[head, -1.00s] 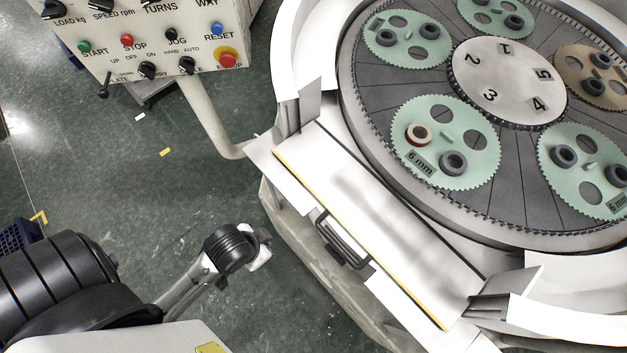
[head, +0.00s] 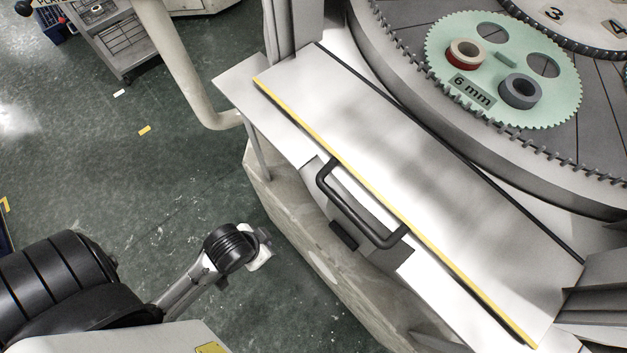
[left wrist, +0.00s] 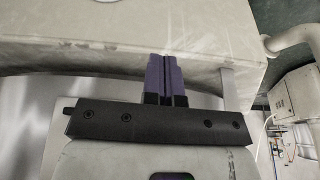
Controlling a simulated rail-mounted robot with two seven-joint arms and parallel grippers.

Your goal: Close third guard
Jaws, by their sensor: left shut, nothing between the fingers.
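A white guard panel (head: 400,180) with a yellow edge strip lies across the front of the round lapping machine, its yellow edge toward the outside. A black bar handle (head: 357,207) sits on its outer side. I cannot tell how far the guard is open. My left arm reaches in from the lower left, and its wrist is left of the handle, apart from it. The left gripper (left wrist: 165,78) shows purple fingers, shut and empty, pointing toward the beige machine body (left wrist: 90,50). Its fingertips are not clear in the head view. The right gripper is not in view.
A green toothed carrier (head: 503,68) marked 6 mm lies on the lapping plate behind the guard, bearing rings. A beige pipe (head: 180,60) curves up at left of the machine. A grey cart (head: 115,40) stands at back left.

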